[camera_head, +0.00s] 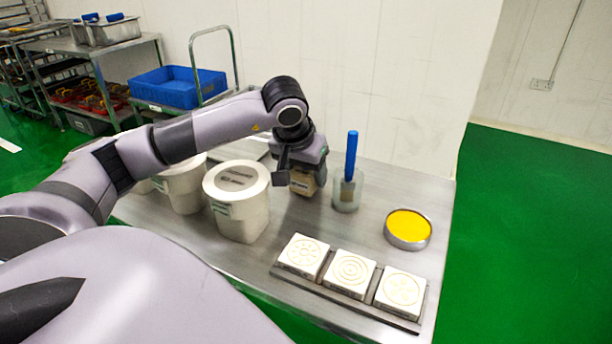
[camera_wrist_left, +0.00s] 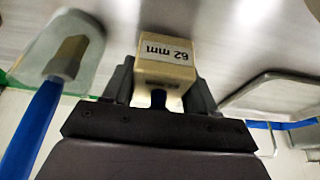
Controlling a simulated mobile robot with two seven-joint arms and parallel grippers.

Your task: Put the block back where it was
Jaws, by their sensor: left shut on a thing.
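My left gripper (camera_head: 300,178) is shut on a beige block, with the arm reaching down toward the back of the steel table. In the left wrist view the block (camera_wrist_left: 166,66) sits between the fingers of my gripper (camera_wrist_left: 160,92), and its label reads "62 mm". In the head view part of the block (camera_head: 302,184) shows below the gripper, partly covered by it. I cannot tell whether its underside touches the table (camera_head: 290,222). My right gripper is not in view.
Right of the gripper stands a clear cup (camera_head: 346,194) with a blue-handled tool (camera_head: 351,155). Left is a white lidded tub (camera_head: 240,215). In front lie three patterned white tiles (camera_head: 349,272) on a dark rack. A round tin of yellow content (camera_head: 408,228) stands right.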

